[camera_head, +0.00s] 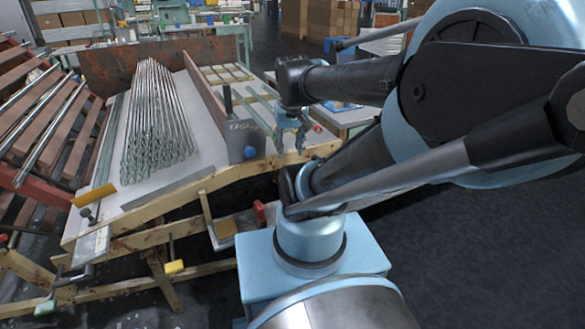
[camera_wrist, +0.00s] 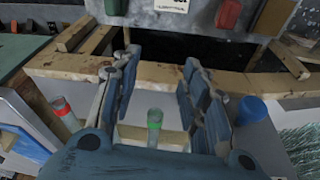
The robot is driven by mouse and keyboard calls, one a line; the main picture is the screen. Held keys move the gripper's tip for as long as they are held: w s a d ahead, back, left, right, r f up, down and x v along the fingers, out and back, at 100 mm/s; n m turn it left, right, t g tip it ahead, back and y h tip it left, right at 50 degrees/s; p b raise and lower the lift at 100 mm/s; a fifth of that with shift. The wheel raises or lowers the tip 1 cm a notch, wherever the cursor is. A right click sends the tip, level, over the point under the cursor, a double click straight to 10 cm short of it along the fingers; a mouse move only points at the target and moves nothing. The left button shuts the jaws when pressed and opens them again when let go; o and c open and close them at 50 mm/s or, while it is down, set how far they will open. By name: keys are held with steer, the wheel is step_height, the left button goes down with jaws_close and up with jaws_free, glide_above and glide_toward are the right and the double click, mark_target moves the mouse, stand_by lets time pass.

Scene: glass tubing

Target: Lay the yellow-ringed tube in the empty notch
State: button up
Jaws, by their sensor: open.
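My gripper (camera_wrist: 160,85) is open, with its blue padded fingers spread and nothing clasped between the pads. In the head view my gripper (camera_head: 290,124) hangs beside the narrow rack section at right. A green-ringed glass tube (camera_wrist: 155,127) shows end-on in the gap between the fingers. A red-ringed tube (camera_wrist: 64,112) stands out left of the fingers in the wrist view. I cannot make out a yellow ring in either view. No empty notch can be told; my fingers hide part of the wooden rail (camera_wrist: 62,68).
A blue round piece (camera_wrist: 251,110) is right of my fingers. A slatted red rack (camera_head: 50,125) stands far left. The floor (camera_head: 480,245) at right is clear.

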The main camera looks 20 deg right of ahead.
steer(key=s+f, duration=0.4)
steer(key=s, duration=0.1)
steer(key=shift+s+f, duration=0.2)
steer(key=shift+f, duration=0.1)
steer(key=shift+a, duration=0.1)
steer(key=shift+w+f, duration=0.2)
steer(key=shift+w, duration=0.3)
stand_by(0.9)
